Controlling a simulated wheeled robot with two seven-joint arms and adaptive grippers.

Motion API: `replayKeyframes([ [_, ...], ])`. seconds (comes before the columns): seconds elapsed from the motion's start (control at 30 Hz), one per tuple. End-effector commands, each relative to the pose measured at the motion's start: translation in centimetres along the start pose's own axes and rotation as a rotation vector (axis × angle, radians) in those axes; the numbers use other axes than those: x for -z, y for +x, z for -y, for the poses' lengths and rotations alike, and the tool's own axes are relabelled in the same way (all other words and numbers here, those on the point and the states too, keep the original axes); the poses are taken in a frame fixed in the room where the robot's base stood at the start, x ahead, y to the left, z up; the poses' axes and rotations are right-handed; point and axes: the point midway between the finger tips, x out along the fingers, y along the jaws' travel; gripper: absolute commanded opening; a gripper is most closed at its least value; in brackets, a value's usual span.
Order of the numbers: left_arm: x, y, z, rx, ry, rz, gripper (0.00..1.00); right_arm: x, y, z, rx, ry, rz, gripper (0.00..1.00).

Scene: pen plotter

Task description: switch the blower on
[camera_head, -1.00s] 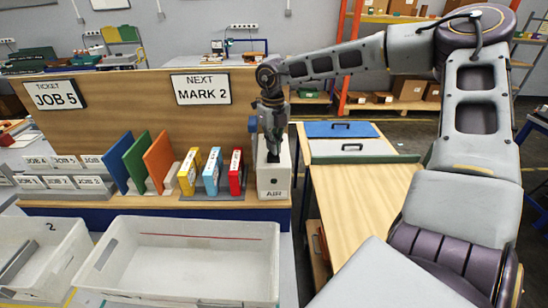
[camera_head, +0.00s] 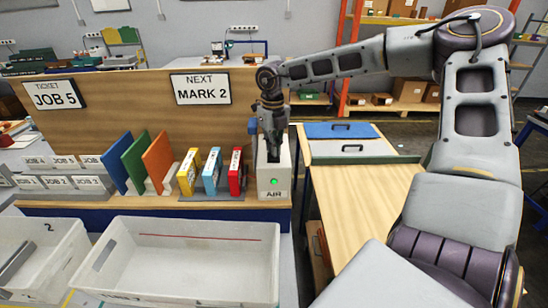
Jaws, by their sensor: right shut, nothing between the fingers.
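The blower is a pale box (camera_head: 274,184) marked AIR, standing at the right end of the wooden shelf. A small green light (camera_head: 274,181) glows on its front. My right gripper (camera_head: 272,155) is shut and empty, pointing down at the top of the box. Its fingertips are at or just inside the dark top of the box; whether they touch a switch there is hidden. My left gripper is not in view.
Red, blue and yellow cartridges (camera_head: 211,172) stand just left of the box, with coloured panels (camera_head: 158,158) beyond them. A white bin (camera_head: 180,258) is in front. A wooden bench (camera_head: 362,200) lies to the right under my arm.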

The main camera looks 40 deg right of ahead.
Motion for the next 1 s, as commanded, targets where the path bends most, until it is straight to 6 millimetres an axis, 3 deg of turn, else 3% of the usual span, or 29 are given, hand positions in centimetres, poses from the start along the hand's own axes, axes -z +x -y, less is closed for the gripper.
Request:
replayKeyframes([
  [0.47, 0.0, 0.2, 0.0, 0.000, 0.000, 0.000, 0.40, 0.1, 0.3, 0.0, 0.000, 0.000, -0.003, 0.00],
  [1.0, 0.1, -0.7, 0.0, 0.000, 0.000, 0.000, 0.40, 0.0, -2.3, 0.0, 0.000, 0.001, -0.001, 0.00],
])
